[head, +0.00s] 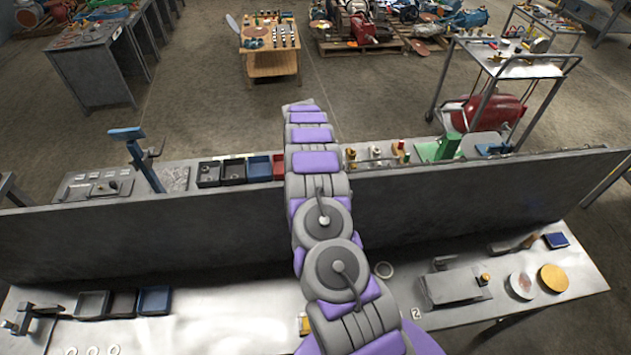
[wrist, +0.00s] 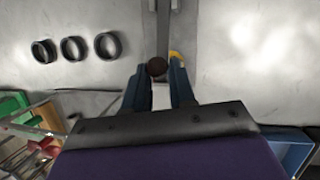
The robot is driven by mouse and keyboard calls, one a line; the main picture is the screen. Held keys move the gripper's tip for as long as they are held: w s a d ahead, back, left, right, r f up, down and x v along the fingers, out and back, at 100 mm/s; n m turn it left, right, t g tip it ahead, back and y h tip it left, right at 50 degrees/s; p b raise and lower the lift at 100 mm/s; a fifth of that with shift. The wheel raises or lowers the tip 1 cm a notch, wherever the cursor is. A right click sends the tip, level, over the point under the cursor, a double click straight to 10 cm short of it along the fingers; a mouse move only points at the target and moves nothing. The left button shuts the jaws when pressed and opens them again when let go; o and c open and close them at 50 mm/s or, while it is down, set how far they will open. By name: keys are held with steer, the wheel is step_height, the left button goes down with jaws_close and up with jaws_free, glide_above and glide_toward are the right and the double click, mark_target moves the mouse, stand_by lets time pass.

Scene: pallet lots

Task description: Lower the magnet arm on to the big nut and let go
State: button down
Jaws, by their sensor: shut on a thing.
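In the wrist view, my gripper (wrist: 161,72) has its two blue-grey fingers closed around a dark round knob (wrist: 156,67). The knob is at the near end of a narrow grey bar (wrist: 163,30), which looks like the magnet arm and runs up out of the picture. A small yellow piece (wrist: 176,57) shows at the right fingertip. I cannot make out the big nut or the height of the bar above anything. In the head view my purple and grey arm reaches over the bench, and its gripper is not seen.
Three dark rings (wrist: 75,48) lie in a row left of my gripper in the wrist view. A blue tray (wrist: 290,148) is at lower right and a green box (wrist: 14,104) at lower left. In the head view, an upright grey partition (head: 150,240) crosses the bench.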

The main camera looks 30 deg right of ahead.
steer(key=shift+w+d+f, duration=0.15)
steer(key=shift+w+d, duration=0.15)
steer(key=shift+w, duration=0.05)
steer(key=shift+w+f, duration=0.4)
steer(key=shift+f, duration=0.4)
steer(key=shift+w+d+f, duration=0.1)
steer(key=shift+w+f, duration=0.1)
steer(key=shift+f, duration=0.45)
steer(key=shift+w+d+f, duration=0.1)
steer(key=shift+w+f, duration=0.1)
steer(key=shift+f, duration=0.5)
steer(key=shift+a+f, duration=0.1)
steer(key=shift+f, duration=0.05)
steer(key=shift+s+f, duration=0.1)
steer(key=shift+s, duration=0.05)
